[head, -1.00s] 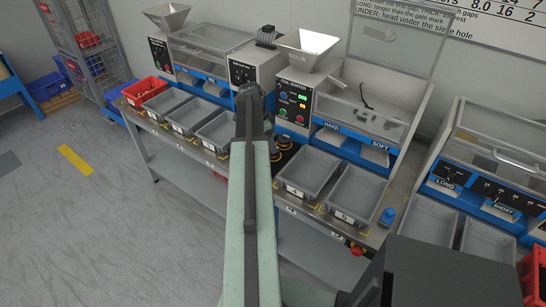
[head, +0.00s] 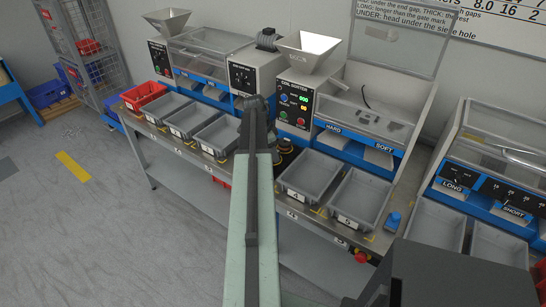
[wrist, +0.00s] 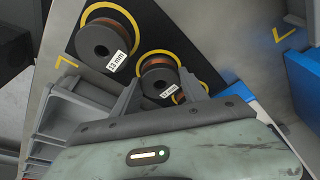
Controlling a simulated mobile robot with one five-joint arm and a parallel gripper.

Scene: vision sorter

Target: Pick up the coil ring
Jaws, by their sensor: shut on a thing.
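The coil ring (wrist: 160,84) is a dark spool with copper-coloured winding and a white "13 mm" label, in the middle of the wrist view. My gripper (wrist: 158,78) is shut on it, one finger on each side. A similar labelled coil (wrist: 96,45) stands apart to the upper left, with a yellow ring around it. A third coil (wrist: 184,98) is partly hidden behind my right finger. In the head view my arm hides the gripper and the held coil.
The coil sorter (head: 292,103) with its funnel stands behind the arm's end. Grey trays stand on the bench to the left (head: 216,137) and right (head: 310,178). A grey tray edge (wrist: 48,125) lies close to my gripper's left in the wrist view.

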